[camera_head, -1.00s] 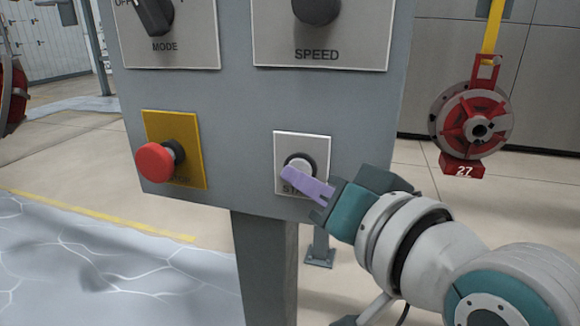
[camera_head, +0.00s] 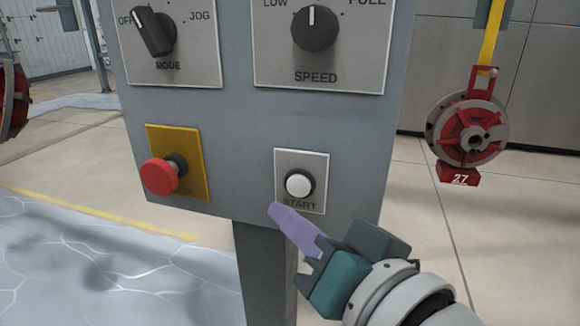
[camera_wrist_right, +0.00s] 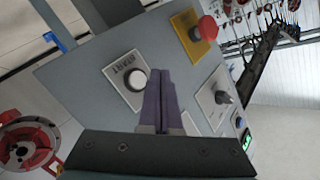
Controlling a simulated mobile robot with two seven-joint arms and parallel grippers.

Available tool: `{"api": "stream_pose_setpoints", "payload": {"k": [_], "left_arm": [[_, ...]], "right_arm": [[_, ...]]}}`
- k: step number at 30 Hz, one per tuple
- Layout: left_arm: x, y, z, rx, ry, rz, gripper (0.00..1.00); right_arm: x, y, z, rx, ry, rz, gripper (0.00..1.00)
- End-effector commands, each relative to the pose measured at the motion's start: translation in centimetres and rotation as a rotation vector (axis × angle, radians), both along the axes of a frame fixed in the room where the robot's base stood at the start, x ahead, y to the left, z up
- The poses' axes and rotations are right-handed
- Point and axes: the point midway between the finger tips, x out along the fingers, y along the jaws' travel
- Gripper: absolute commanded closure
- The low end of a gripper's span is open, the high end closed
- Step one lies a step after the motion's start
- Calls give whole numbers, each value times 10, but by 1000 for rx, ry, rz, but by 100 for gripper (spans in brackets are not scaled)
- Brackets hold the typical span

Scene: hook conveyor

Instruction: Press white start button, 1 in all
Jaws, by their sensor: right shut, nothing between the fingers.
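The white start button (camera_head: 298,185) sits in a black ring on a pale plate marked START, low on the right side of the grey control panel (camera_head: 235,120). My right gripper (camera_head: 277,210) has purple fingers, shut and empty. In the head view its fingertips appear just below and left of the START plate, and the button is uncovered. In the right wrist view the white button (camera_wrist_right: 136,79) shows just left of the shut fingers (camera_wrist_right: 160,75). I cannot tell the exact gap between fingertips and panel. My left gripper is not in view.
A red emergency button (camera_head: 160,176) on a yellow plate is left of the start button. The MODE knob (camera_head: 152,32) and SPEED knob (camera_head: 315,28) are above. A red and grey hanging part (camera_head: 468,130) marked 27 hangs at the right. A post (camera_head: 265,270) supports the panel.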

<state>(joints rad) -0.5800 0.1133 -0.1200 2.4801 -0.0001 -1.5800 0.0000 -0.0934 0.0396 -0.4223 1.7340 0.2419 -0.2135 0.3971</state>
Motion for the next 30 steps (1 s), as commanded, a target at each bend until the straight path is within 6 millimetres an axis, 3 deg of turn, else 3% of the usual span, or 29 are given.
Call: {"api": "stream_pose_setpoints", "payload": {"k": [7,26,30], "left_arm": [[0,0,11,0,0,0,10],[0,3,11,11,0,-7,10],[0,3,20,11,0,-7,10]], "right_arm": [[-19,6,1,1,0,0,100],[-20,6,0,-1,0,0,100],[-27,-1,1,-57,44,4,100]]}}
